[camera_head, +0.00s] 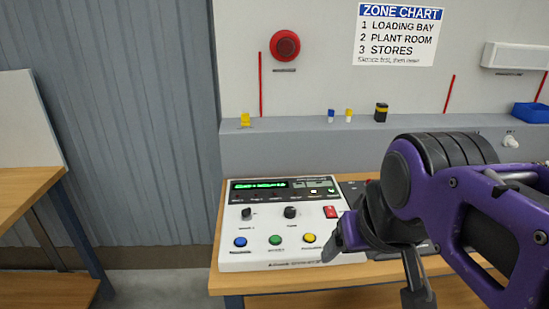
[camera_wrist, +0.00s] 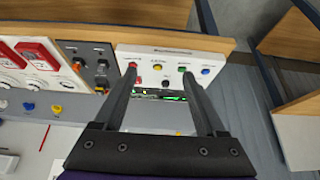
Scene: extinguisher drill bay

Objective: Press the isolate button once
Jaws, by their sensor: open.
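A white control panel (camera_head: 265,262) stands on the wooden bench, with a green-lit display and two black knobs. Its front row shows a blue button (camera_head: 240,242), a green button (camera_head: 275,240) and a yellow button (camera_head: 309,238). In the wrist view, a red button (camera_wrist: 132,65) is in the same row beside the yellow one; my gripper hides it in the head view. The labels are too small to read, so I cannot tell which button is isolate. My gripper (camera_wrist: 160,75) is open and empty, with its fingers over the panel's right part in the head view.
A red rocker switch (camera_head: 330,212) sits on the panel's right side. A dark unit (camera_head: 355,188) stands to the panel's right, partly hidden by my arm. The wall ledge (camera_head: 290,125) behind holds small items. A second wooden table (camera_head: 25,180) is at the left.

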